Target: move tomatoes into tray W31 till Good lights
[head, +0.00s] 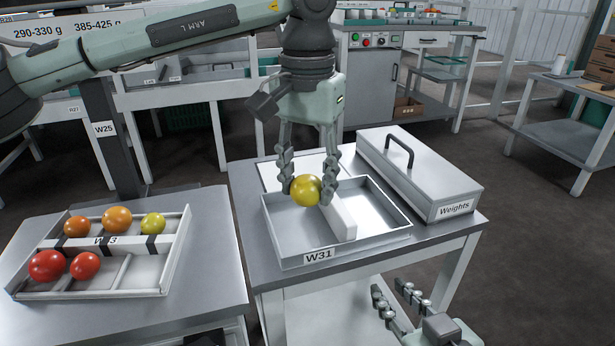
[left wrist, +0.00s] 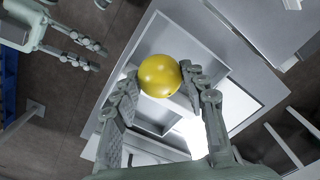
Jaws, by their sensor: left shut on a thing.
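My left gripper (head: 309,180) is shut on a yellow tomato (head: 306,191) and holds it above tray W31 (head: 345,249). The tomato also shows between the fingers in the left wrist view (left wrist: 160,76). Tray W31 has a white divider, and no tomato shows in it, though the gripper hides part of it. Another tray (head: 100,293) on the left table holds two red, two orange and one yellow-green tomato; its label is partly covered. My right gripper (head: 400,302) is low at the front right, fingers apart and empty. No Good light is visible.
A grey lidded box marked Weights (head: 425,182) stands right of tray W31 on the same table. A gap separates this table from the left table (head: 215,250). A bench with a button panel (head: 375,40) stands behind.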

